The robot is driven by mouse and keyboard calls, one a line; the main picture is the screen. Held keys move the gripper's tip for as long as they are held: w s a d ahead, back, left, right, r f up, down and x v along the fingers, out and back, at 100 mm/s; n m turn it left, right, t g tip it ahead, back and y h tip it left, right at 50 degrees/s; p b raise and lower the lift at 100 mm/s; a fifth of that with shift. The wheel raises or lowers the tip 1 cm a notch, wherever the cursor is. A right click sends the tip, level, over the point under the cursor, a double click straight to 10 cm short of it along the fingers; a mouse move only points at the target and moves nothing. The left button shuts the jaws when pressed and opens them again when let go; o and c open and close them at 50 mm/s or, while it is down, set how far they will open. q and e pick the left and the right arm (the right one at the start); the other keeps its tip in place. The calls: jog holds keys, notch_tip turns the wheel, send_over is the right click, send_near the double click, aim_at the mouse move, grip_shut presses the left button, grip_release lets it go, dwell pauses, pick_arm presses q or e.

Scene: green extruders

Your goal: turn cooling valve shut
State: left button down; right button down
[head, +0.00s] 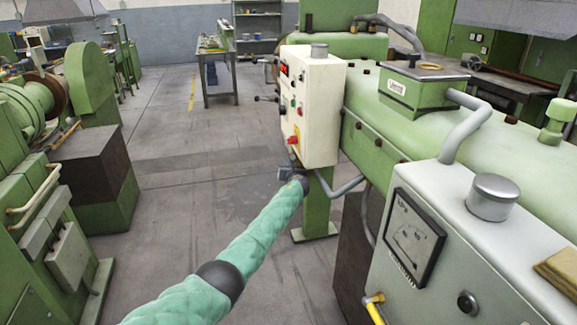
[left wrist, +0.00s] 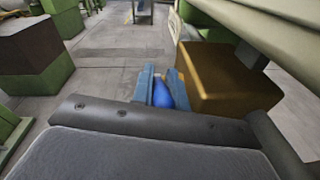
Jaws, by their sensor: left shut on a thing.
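My left gripper (head: 292,172) is at the end of the mint-green arm, just below the cream control box. In the left wrist view the two blue-grey fingers (left wrist: 162,84) stand on either side of a bright blue piece (left wrist: 163,95), shut on it. The piece looks like a valve handle, but its valve body and pipe are hidden, so I cannot tell how far it is turned. In the head view the gripper hides it. My right gripper is not in view.
The cream control box (head: 313,110) with buttons hangs close above the gripper. The green extruder (head: 440,130) and grey cabinet (head: 470,250) fill the right side. A brown block (left wrist: 225,80) stands right of the fingers. Open floor (head: 160,230) lies left.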

pick_arm(q)
jog(key=shift+r, duration=0.2)
jog(key=c, duration=1.7)
grip_release()
jog(key=shift+f, duration=0.15)
jog(key=shift+s, duration=0.1)
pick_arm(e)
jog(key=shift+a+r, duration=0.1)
